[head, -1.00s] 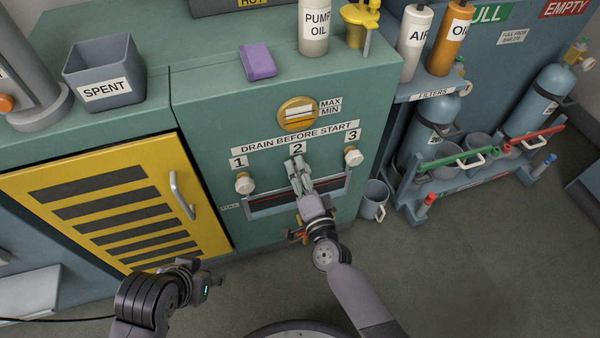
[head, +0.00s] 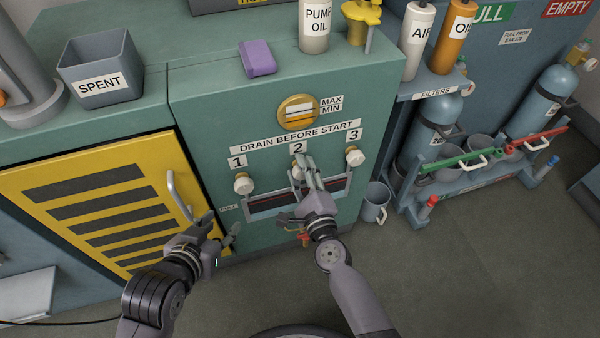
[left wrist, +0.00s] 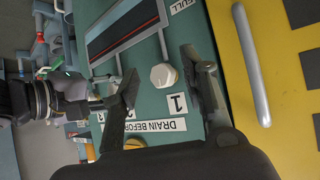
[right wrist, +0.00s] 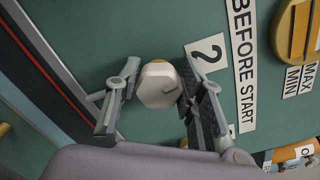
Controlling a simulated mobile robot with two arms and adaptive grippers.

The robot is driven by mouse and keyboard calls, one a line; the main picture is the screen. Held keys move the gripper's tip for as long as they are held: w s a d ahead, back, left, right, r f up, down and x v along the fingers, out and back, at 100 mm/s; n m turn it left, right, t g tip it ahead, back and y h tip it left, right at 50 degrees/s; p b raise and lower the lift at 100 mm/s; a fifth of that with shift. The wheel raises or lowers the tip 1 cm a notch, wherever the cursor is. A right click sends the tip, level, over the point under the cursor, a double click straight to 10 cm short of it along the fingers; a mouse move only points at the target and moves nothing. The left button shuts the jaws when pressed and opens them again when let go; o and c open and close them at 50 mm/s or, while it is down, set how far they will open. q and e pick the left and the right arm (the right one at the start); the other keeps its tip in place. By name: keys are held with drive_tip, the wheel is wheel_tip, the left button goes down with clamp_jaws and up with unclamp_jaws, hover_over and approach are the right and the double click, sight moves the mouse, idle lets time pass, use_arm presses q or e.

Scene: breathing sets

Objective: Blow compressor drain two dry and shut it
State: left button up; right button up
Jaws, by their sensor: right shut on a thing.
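The drain two knob (head: 298,174) is a white knob under the label 2 on the green compressor panel (head: 215,130). My right gripper (head: 306,172) has its fingers around it. The right wrist view shows the knob (right wrist: 157,85), with a dark mark on its face, between the fingers of the right gripper (right wrist: 155,95); the gripper is shut on it. My left gripper (head: 222,228) is open and empty, low in front of the panel near the yellow door. In the left wrist view the drain one knob (left wrist: 163,75) shows beyond and between its spread fingers (left wrist: 165,85).
The drain three knob (head: 355,157) is to the right. A dark window with a red line (head: 270,203) lies below the knobs. The yellow louvred door (head: 90,205) has a protruding handle (head: 180,196) beside my left gripper.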

use_arm(q)
drive_tip(key=shift+w+d+r+t, duration=0.2)
drive_tip(key=shift+w+r+t, duration=0.15)
drive_tip(key=shift+w+r, duration=0.15)
drive_tip(key=shift+w+d+r+t, duration=0.2)
drive_tip(key=shift+w+r+t, duration=0.2)
drive_tip(key=shift+r, duration=0.1)
use_arm(e)
drive_tip(key=shift+d+m, duration=0.1)
drive_tip(key=shift+m, duration=1.3)
drive_tip(key=o, duration=1.2)
drive_tip(key=shift+c, duration=0.2)
drive_tip(key=v, duration=1.2)
